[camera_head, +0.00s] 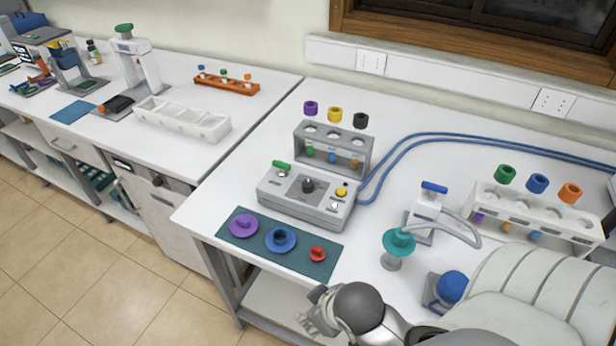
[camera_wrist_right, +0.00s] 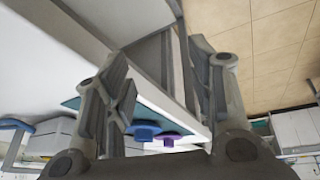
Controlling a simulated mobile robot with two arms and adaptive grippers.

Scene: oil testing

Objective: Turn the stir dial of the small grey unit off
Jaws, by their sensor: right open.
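The small grey unit (camera_head: 285,206) sits on the white table in the middle of the head view. On its top are a dark round dial (camera_head: 308,185), a green handle (camera_head: 281,165) and a yellow knob (camera_head: 341,191). Which way the dial is turned is too small to tell. My right gripper (camera_head: 318,312) is open and empty near the table's front edge, in front of the unit and apart from it. Its two spread fingers show in the right wrist view (camera_wrist_right: 162,78). My left gripper is not in view.
A teal mat (camera_head: 295,262) with purple, blue and red lids lies before the unit. Behind stands a grey rack (camera_head: 333,138); blue hoses (camera_head: 395,150) run right. A teal-topped stand (camera_head: 399,243) and white rack (camera_head: 530,215) are at right.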

